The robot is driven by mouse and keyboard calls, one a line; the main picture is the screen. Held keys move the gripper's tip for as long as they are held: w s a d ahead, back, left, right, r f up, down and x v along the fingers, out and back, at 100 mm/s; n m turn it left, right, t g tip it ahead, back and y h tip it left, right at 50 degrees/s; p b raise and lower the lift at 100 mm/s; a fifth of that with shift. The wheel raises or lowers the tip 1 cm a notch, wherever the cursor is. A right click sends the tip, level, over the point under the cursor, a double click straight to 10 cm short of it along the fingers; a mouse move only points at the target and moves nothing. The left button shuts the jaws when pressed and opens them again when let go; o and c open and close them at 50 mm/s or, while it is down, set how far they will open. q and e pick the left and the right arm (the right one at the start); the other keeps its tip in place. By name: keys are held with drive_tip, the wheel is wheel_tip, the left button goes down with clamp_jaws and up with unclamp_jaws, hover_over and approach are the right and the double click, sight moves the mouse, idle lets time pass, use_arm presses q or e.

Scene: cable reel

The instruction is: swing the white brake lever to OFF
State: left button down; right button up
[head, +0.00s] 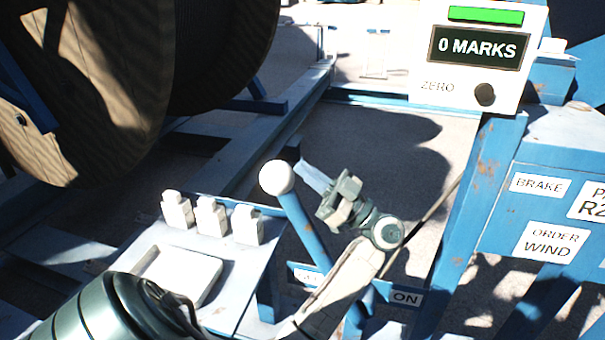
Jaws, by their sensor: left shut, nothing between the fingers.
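The brake lever (302,229) is a blue bar with a white ball knob (277,178), standing in the middle of the head view. It leans to the left, away from the ON label (406,298). Another white label (306,275) sits left of the ON label, partly hidden behind the lever and my arm, so its word is hard to read. My left gripper (314,177) is shut and empty, just right of the knob, pointing left toward it with a small gap seen between them. My right gripper is out of view.
A large wooden cable reel (95,90) fills the upper left. A panel with white blocks (212,218) lies left of the lever. A counter box (478,52) reading 0 MARKS stands upper right on a blue post (476,200). BRAKE and ORDER WIND signs (551,243) hang right.

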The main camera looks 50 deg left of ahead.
use_arm(q)
drive_tip(key=b+v, duration=0.3)
drive_tip(key=v, duration=0.7)
drive_tip(key=shift+d+r, duration=0.15)
drive_tip(key=shift+d, duration=0.1)
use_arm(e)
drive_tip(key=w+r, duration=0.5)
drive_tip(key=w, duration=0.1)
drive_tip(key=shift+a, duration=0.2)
use_arm(q)
drive_tip(key=shift+w, duration=0.15)
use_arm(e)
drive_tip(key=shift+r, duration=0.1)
